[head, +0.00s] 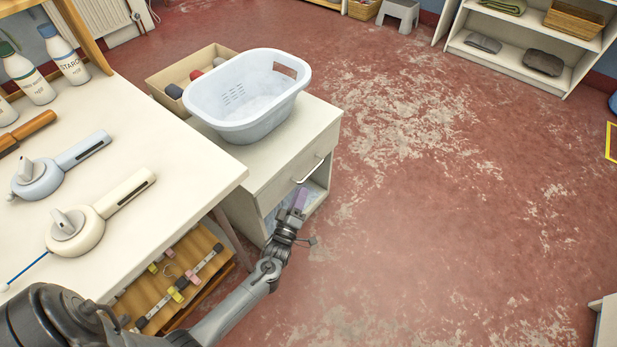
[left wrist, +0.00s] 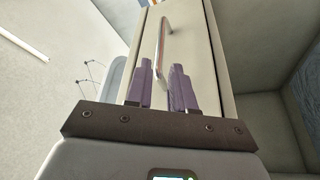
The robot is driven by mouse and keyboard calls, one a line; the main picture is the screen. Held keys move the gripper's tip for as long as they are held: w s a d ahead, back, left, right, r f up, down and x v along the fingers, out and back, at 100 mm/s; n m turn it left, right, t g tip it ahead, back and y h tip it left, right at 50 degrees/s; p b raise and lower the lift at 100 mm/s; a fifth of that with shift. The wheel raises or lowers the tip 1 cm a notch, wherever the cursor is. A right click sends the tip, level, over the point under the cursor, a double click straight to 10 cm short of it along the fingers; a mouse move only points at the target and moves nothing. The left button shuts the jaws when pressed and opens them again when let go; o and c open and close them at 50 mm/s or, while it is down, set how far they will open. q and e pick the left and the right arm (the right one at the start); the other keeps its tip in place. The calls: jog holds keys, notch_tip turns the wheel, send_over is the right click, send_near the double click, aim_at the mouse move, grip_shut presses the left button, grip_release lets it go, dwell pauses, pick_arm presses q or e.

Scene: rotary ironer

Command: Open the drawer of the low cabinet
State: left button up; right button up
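The low cabinet (head: 230,205) is pale, with one drawer (head: 285,178) above an open compartment. The drawer front looks flush with the cabinet, and a metal bar handle (head: 309,171) crosses it. My left gripper (head: 299,198) is in front of the cabinet, just below the handle in the head view. In the left wrist view, the purple fingers (left wrist: 161,88) are open and point at the drawer front (left wrist: 190,45). The handle (left wrist: 163,45) lines up with the gap between them; I cannot tell whether its near end is between the fingertips. My right gripper is out of view.
A white-blue laundry basket (head: 245,100) stands on the cabinet top. A box with rolls (head: 160,80) is behind it. The red floor (head: 430,200) to the right is clear.

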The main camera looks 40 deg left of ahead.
aim_at(309, 173)
pick_arm(q)
jog(key=b+x, duration=0.2)
jog(key=x, duration=0.6)
jog(key=shift+w, duration=0.15)
grip_shut()
